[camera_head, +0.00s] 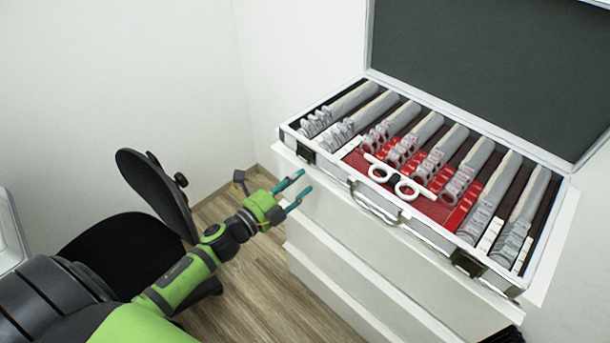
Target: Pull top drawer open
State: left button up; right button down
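A white drawer cabinet (335,262) stands at the right, with several drawer fronts facing me. Its top drawer (345,229) looks closed, just under the cabinet top. My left gripper (302,188) is green with teal fingertips. It is open and empty, with its fingers apart and pointing toward the upper left edge of the cabinet front. I cannot tell whether a fingertip touches the cabinet. My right gripper is not clearly seen; only a small dark part shows at the bottom right edge.
An open lens case (417,229) with rows of lenses and a white trial frame (395,181) sits on the cabinet. Its handle hangs over the front edge. A black chair (158,190) stands left, behind my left arm. Wooden floor (262,292) shows before the cabinet.

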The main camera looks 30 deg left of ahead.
pick_arm(q)
jog(key=shift+x, duration=1.35)
jog(key=shift+f, duration=0.1)
grip_shut()
jog(key=shift+s, duration=0.1)
